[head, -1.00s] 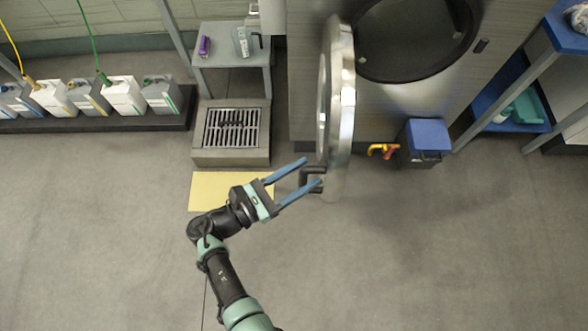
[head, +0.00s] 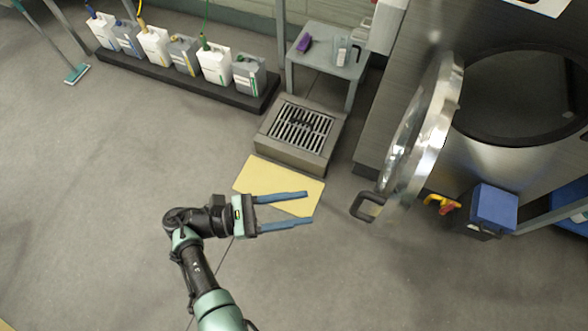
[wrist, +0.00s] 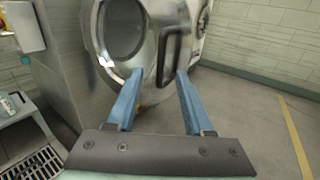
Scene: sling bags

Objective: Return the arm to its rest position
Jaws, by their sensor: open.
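My gripper (head: 307,207) is open and empty, with two long blue fingers pointing right in the head view. It hangs over the floor near the yellow mat (head: 255,176). The round metal door (head: 420,135) of the machine (head: 380,110) stands open, to the right of my fingertips. Its dark handle (head: 366,207) is clear of the fingers, with a gap between them in the head view. In the wrist view the handle (wrist: 173,50) shows beyond and between the two blue fingers.
A floor drain box (head: 300,133) and a small grey table (head: 327,67) stand behind the mat. Several jugs (head: 213,63) line a dark rack at upper left. A blue-lidded bin (head: 490,210) sits under the door's right side.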

